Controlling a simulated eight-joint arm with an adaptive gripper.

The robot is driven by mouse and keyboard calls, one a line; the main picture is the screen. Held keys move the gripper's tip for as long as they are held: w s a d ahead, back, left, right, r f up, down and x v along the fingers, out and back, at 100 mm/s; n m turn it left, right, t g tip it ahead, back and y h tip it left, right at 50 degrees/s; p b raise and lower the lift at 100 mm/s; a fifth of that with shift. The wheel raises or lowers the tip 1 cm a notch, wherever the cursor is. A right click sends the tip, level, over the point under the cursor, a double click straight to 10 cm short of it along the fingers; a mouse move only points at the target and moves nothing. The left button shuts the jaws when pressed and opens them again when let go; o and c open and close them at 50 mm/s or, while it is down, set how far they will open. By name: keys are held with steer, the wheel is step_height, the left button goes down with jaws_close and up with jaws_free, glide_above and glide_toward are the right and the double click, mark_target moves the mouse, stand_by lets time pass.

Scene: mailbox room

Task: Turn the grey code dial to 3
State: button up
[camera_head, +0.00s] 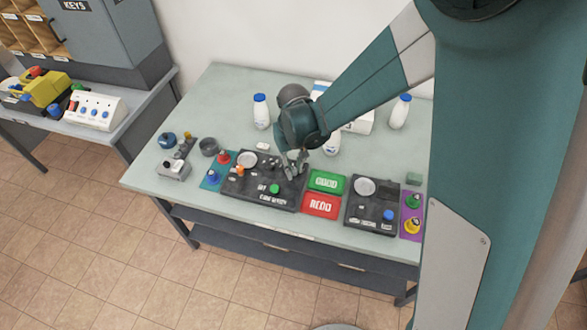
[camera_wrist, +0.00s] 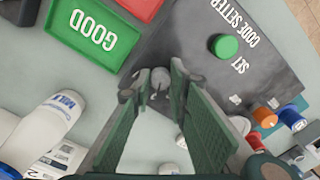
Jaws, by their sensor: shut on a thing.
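The dark code setter panel (camera_head: 252,190) lies on the table, with a round green SET button (camera_head: 274,189) near its front. The wrist view shows the same panel (camera_wrist: 195,35) and green button (camera_wrist: 224,47). The grey code dial (camera_wrist: 160,76) stands near the panel's edge, between my two fingertips. My gripper (camera_head: 293,166) reaches down over the panel's back right corner and covers the dial in the head view. In the wrist view my gripper (camera_wrist: 153,90) is shut on the grey dial. The dial's number marks are too small to read.
Green GOOD (camera_head: 326,182) and red REDO (camera_head: 321,205) trays lie right of the panel. A second dark panel (camera_head: 372,215) is farther right. Bottles (camera_head: 261,112) stand behind. Orange (camera_head: 240,170) and red (camera_head: 224,158) knobs are at the left.

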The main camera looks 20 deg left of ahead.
mark_target(294, 170)
steer(key=shift+m, duration=0.6)
steer(key=o, duration=0.9)
steer(key=shift+r, duration=0.15)
steer(key=shift+r, duration=5.85)
steer(key=shift+d+r, duration=0.1)
